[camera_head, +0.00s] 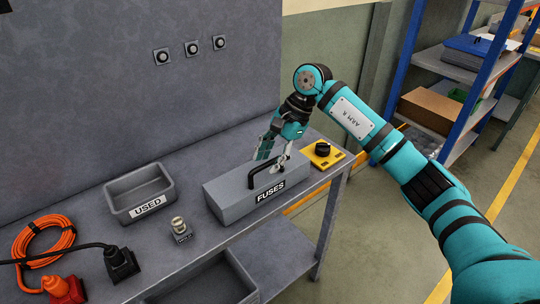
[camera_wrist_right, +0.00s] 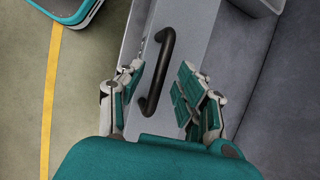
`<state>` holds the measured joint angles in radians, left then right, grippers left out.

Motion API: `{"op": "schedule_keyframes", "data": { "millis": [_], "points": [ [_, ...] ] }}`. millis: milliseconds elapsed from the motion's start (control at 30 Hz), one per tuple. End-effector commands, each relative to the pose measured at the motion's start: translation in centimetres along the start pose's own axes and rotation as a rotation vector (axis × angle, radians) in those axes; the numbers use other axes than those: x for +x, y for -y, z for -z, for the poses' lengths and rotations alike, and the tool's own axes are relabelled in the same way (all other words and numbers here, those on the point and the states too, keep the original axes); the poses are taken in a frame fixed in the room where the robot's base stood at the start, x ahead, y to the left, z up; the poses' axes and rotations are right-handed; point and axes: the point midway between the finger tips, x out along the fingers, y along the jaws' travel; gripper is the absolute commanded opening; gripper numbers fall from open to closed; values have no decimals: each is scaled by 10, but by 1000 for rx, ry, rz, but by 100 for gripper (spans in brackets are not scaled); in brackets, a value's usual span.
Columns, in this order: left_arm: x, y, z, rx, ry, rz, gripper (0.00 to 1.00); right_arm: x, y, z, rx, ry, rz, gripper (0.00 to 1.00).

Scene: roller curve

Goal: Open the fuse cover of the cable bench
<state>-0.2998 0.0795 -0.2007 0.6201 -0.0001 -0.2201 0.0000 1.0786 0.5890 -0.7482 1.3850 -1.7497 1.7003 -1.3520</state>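The grey fuse cover (camera_head: 235,197), labelled FUSES, lies shut on the cable bench (camera_head: 210,160), with a black bar handle (camera_head: 267,170) on top. My right gripper (camera_head: 273,160) is open at the handle. In the right wrist view the handle (camera_wrist_right: 155,75) shows between the two spread fingers of the gripper (camera_wrist_right: 155,93), nearer the left finger; I cannot tell whether either finger touches it. The cover's top also shows in that view (camera_wrist_right: 185,35). My left gripper is not in view.
A grey USED bin (camera_head: 117,190) and a small fuse holder (camera_head: 180,230) stand left of the cover. An orange cable coil (camera_head: 45,242) and plugs lie at far left. A yellow plate with a black knob (camera_head: 322,152) is at right. A blue shelf (camera_head: 450,80) stands behind.

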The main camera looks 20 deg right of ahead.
Motion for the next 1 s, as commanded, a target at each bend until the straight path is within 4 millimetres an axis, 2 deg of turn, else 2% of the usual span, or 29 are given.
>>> {"op": "schedule_keyframes", "data": {
  "millis": [267,533,1000],
  "points": [
    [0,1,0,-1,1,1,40,2,0,0,-1,0,1,36],
    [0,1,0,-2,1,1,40,1,0,0,0,0,0,1],
    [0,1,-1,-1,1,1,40,1,1,-1,0,0,1,0]
  ]
}}
